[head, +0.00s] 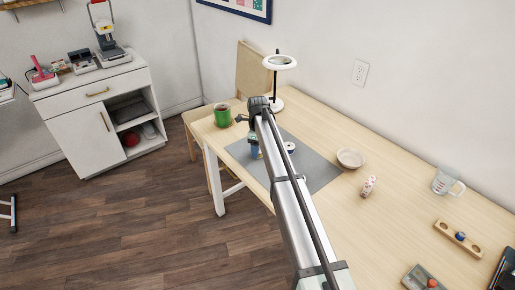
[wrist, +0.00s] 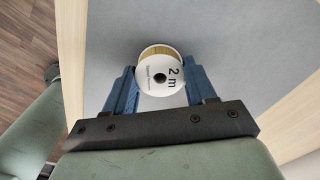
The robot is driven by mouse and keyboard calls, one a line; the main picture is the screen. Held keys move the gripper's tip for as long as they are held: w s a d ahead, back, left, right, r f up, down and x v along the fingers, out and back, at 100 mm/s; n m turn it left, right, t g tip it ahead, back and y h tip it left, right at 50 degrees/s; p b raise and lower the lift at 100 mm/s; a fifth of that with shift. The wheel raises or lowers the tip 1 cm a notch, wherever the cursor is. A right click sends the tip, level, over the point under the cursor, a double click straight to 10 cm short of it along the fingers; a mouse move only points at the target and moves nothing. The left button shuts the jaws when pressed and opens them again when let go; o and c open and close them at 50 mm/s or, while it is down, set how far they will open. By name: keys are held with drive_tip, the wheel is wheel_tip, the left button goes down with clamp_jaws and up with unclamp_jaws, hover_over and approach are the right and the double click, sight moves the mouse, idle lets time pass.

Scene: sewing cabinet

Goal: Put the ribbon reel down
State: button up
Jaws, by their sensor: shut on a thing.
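The ribbon reel (wrist: 153,84) is in the wrist view, with a white face marked "2 m", a dark centre hole and gold ribbon at its edge. The two blue fingers of my gripper (wrist: 161,82) are shut on it from either side. Behind it is the grey mat (wrist: 225,45). In the head view a white round end (head: 290,147) beside my arm over the mat seems to be this reel. My arm hides much of that area, and I cannot tell whether the reel touches the mat.
A green mug (head: 222,115) and a ring lamp (head: 280,62) stand near the table's far end. A shallow bowl (head: 351,158), a small patterned item (head: 368,186) and a measuring cup (head: 446,180) stand to the right. Bare mat shows right of my arm.

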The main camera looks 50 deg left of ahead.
drive_tip(key=shift+f, duration=0.15)
drive_tip(key=o, duration=1)
wheel_tip(320, 180, up, 12)
drive_tip(key=shift+r, duration=0.15)
